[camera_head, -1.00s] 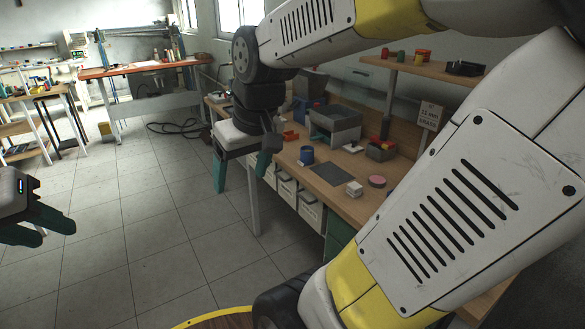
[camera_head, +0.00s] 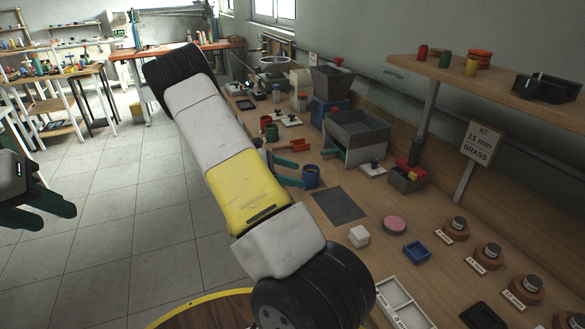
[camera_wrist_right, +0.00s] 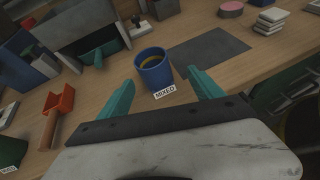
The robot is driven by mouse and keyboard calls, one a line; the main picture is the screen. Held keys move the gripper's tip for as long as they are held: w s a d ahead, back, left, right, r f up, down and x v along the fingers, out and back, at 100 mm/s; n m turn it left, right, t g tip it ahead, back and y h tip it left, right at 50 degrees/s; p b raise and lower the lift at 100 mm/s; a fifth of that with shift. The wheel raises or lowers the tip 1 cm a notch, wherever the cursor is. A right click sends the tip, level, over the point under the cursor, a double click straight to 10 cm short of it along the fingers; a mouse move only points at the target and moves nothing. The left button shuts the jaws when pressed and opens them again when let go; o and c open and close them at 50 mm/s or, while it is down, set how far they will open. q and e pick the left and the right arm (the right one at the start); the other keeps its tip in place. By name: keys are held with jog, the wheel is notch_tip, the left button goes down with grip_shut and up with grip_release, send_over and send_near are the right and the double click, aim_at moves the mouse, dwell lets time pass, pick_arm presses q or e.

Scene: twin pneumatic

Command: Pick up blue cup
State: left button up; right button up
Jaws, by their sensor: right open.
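The blue cup (camera_head: 311,177) stands upright on the workbench beside a dark grey mat. In the right wrist view the blue cup (camera_wrist_right: 154,70) shows something yellowish inside, and a "MIXED" label lies in front of it. My right gripper (camera_wrist_right: 160,78) is open and empty, with its teal fingertips on either side of the cup's near side. In the head view my right gripper (camera_head: 299,174) is partly hidden behind my arm, just left of the cup. My left gripper (camera_head: 58,215) is open and empty at the left edge, far from the bench.
The dark mat (camera_head: 340,205), white blocks (camera_head: 359,236) and a pink disc (camera_head: 394,225) lie right of the cup. A grey bin (camera_head: 357,130) stands behind it. An orange scoop (camera_wrist_right: 57,108) lies to its left. A shelf (camera_head: 480,84) overhangs the bench.

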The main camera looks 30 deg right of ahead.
aim_at(318, 176)
jog(key=shift+w+d+f+n+h, duration=0.35)
jog(key=shift+d+f+n+h, duration=0.15)
jog(key=shift+d+h, duration=0.15)
jog(key=x, duration=0.8)
jog(key=shift+s+r, duration=0.15)
jog(key=shift+r, duration=0.05)
jog(key=c, duration=1.4)
jog(key=shift+c, duration=0.5)
jog(key=shift+r, duration=0.15)
